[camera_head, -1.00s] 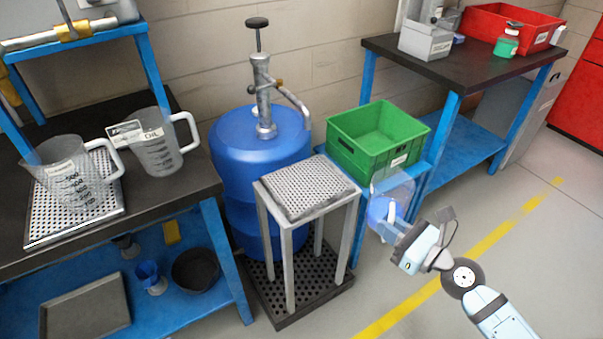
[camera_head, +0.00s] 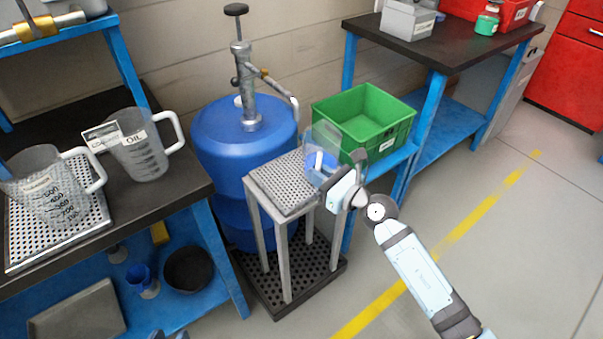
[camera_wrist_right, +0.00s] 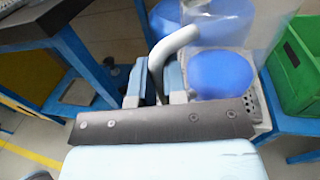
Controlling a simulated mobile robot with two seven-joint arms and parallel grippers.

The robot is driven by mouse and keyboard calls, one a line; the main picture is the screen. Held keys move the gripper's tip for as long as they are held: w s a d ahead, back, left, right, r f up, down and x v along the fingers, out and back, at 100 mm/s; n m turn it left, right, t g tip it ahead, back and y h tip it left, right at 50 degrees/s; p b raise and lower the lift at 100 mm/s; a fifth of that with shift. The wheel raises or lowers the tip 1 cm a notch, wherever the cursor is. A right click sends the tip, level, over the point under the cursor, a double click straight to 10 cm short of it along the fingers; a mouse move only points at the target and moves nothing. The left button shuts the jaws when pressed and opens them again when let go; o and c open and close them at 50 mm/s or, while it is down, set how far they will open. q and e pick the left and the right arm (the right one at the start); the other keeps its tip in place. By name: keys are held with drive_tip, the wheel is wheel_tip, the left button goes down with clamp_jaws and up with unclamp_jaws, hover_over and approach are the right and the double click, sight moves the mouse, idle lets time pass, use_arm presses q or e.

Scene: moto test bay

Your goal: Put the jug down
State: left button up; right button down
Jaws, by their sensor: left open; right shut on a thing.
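The jug (camera_head: 322,142) is clear, with blue liquid in its lower part. It appears at the right edge of the perforated stand top (camera_head: 278,186), in front of the green crate; I cannot tell whether it touches the stand. My right gripper (camera_head: 332,178) is shut on the jug's handle. In the right wrist view the jug (camera_wrist_right: 222,70) looks roughly upright, its pale curved handle between the fingers of my right gripper (camera_wrist_right: 155,82). A small part of my left gripper (camera_head: 168,335) shows at the bottom edge, open and away from the jug.
The green crate (camera_head: 385,142) stands on a blue shelf just behind the jug. A blue drum (camera_head: 222,135) with a pump is left of the stand. Two measuring jugs, one labelled OIL (camera_head: 145,160), are on the left bench. The floor at right is clear.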

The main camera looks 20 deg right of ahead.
drive_tip(key=w+a+f, duration=0.1)
drive_tip(key=w+f+b, duration=0.1)
drive_tip(key=w, duration=0.1)
drive_tip(key=w+a+f+b, duration=0.1)
drive_tip(key=shift+w+a, duration=0.2)
drive_tip(key=shift+a, duration=0.15)
drive_tip(key=shift+f+b, duration=0.3)
drive_tip(key=shift+b, duration=0.05)
use_arm(q)
drive_tip(key=shift+w+d+r+t+h, duration=0.3)
drive_tip(key=shift+d+r+t+h, duration=0.05)
drive_tip(key=shift+r+t+h, duration=0.05)
use_arm(e)
drive_tip(key=c, duration=1.6)
unclamp_jaws()
drive_tip(key=shift+f, duration=0.1)
drive_tip(key=o, duration=0.4)
use_arm(q)
drive_tip(key=shift+f, duration=0.15)
use_arm(e)
drive_tip(key=shift+o, duration=0.2)
